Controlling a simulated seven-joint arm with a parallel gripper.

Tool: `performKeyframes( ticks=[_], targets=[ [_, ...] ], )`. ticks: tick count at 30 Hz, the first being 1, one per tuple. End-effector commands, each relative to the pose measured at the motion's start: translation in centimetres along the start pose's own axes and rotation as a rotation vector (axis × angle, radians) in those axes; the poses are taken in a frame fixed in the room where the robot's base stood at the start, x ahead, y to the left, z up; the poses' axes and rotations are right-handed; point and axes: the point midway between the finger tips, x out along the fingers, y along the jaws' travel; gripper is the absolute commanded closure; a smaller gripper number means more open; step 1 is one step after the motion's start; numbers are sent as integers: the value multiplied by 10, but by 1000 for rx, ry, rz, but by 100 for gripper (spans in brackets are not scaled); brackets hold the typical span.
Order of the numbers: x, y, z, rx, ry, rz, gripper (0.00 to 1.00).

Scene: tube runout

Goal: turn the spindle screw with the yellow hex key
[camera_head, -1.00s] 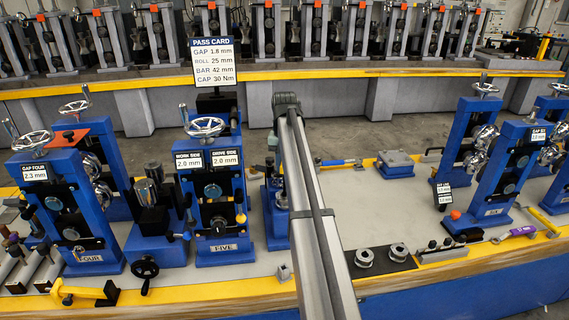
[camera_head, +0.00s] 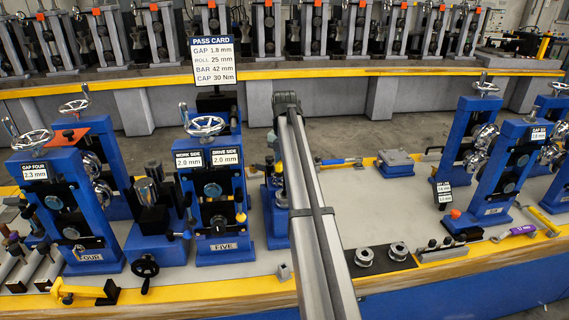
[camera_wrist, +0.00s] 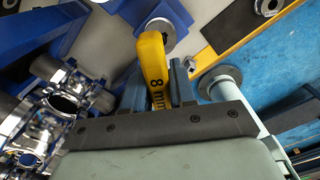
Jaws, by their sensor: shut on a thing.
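The yellow hex key (camera_wrist: 152,62), marked "8 mm", is between the two fingers of my gripper (camera_wrist: 158,88) in the wrist view. My gripper is shut on it. The key's far end overlaps a round metal disc (camera_wrist: 166,35) on a blue block; I cannot tell whether they touch. In the head view, my arm hides most of the gripper, and a bit of yellow shows beside the arm above a blue block (camera_head: 277,222). I cannot make out the spindle screw for certain. Stand FIVE (camera_head: 222,232) is left of my arm, its two displays reading 2.0 mm.
A pass card (camera_head: 213,60) stands above stand FIVE. Stand FOUR (camera_head: 88,250) is at the left, and further blue stands (camera_head: 506,170) are at the right. A yellow hooked tool (camera_head: 78,291) lies at the front left edge.

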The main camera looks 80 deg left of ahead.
Motion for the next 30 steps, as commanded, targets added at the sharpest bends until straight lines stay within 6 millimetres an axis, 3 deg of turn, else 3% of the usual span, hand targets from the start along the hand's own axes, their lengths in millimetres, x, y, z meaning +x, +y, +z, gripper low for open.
performKeyframes(
  ticks=[4,30],
  targets=[
    [0,0,0,132,-1,0,100],
    [-10,0,0,78,-1,0,100]
  ],
)
